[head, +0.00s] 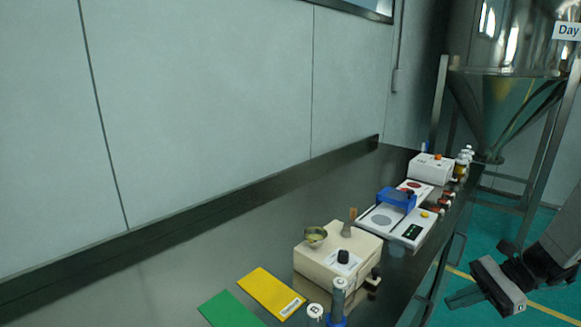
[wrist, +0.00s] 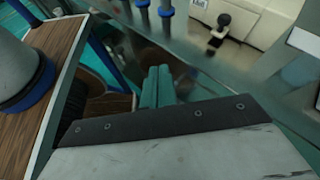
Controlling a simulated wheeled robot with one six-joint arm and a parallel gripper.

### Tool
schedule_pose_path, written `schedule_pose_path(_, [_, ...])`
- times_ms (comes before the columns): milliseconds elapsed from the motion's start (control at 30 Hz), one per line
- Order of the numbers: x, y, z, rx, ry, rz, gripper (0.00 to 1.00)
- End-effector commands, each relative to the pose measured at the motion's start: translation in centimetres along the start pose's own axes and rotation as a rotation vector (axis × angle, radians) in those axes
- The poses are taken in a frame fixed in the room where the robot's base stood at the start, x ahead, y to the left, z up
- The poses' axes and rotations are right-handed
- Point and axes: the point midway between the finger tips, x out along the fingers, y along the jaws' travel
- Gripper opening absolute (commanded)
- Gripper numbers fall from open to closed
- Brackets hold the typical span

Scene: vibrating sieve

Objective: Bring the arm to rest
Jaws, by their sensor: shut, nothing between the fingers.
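My gripper (head: 452,299) is at the lower right of the head view, out over the floor and clear of the dark bench's (head: 210,254) front side. In the wrist view its two greenish fingers (wrist: 158,78) lie together with nothing between them. The arm reaches in from the right edge of the head view. Most of the arm is out of frame.
A cream box with a black knob (head: 318,262) stands on the bench near the front. Yellow (head: 270,292) and green (head: 230,310) cards lie beside it. White devices (head: 385,225) and bottles stand farther back. A metal hopper (head: 500,60) is behind. Floor right of the bench is open.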

Motion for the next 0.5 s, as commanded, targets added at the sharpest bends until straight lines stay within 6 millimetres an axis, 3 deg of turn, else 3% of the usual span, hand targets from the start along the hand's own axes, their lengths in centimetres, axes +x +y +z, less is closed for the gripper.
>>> schedule_pose_path(200, [1.2, 4.0, 4.9, -0.26, 0.196, 0.257, 0.0])
schedule_pose_path(500, [1.5, 8.9, 10.4, -0.634, 0.457, 0.58, 0.0])
